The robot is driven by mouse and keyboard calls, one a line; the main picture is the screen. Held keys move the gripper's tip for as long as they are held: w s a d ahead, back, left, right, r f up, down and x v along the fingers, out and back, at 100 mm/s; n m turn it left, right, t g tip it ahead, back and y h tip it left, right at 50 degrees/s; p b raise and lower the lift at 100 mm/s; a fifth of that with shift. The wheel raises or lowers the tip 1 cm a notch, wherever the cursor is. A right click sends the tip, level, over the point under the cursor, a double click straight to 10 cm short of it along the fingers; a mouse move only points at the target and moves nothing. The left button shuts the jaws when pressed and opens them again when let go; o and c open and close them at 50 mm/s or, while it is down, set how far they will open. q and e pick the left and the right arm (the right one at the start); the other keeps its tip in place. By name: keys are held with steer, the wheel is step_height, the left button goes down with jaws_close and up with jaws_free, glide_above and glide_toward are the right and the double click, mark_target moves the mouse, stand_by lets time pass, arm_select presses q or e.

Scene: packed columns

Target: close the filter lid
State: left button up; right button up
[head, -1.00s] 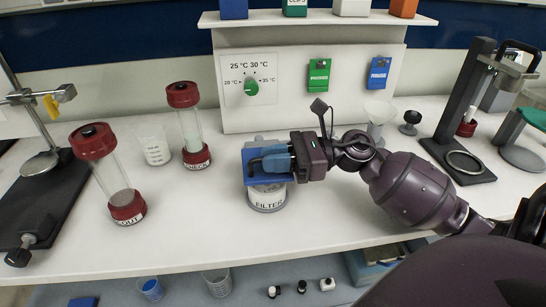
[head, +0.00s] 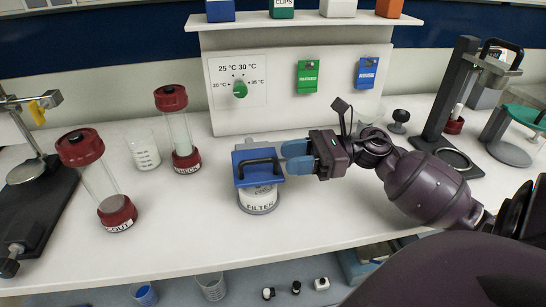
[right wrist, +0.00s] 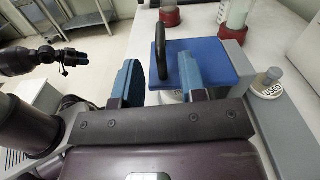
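The filter (head: 259,200) is a white cup labelled FILTER on the bench. Its blue square lid (head: 247,160) lies over the cup with a black bar handle on top; I cannot tell whether it is fully seated. My right gripper (head: 297,157) is just right of the lid, empty. In the right wrist view its two blue fingers (right wrist: 160,76) are spread apart, with the lid (right wrist: 215,62) and the upright handle (right wrist: 160,48) just beyond or between them. My left gripper (right wrist: 77,57) shows small in that view, away from the bench; its opening is unclear.
Red-capped tubes (head: 179,130) (head: 97,178) and a beaker (head: 143,151) stand left of the filter. The panel with a green temperature knob (head: 240,90) rises behind. A black stand (head: 447,110) is at the right. The bench in front of the filter is clear.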

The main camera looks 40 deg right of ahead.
arm_select(q)
steer(key=shift+s+d+f, duration=0.1)
steer(key=shift+s+f, duration=0.1)
steer(key=shift+s, duration=0.15)
arm_select(e)
steer(key=shift+v, duration=2.35)
arm_select(q)
steer(key=shift+w+r, duration=0.1)
steer(key=shift+w, duration=0.05)
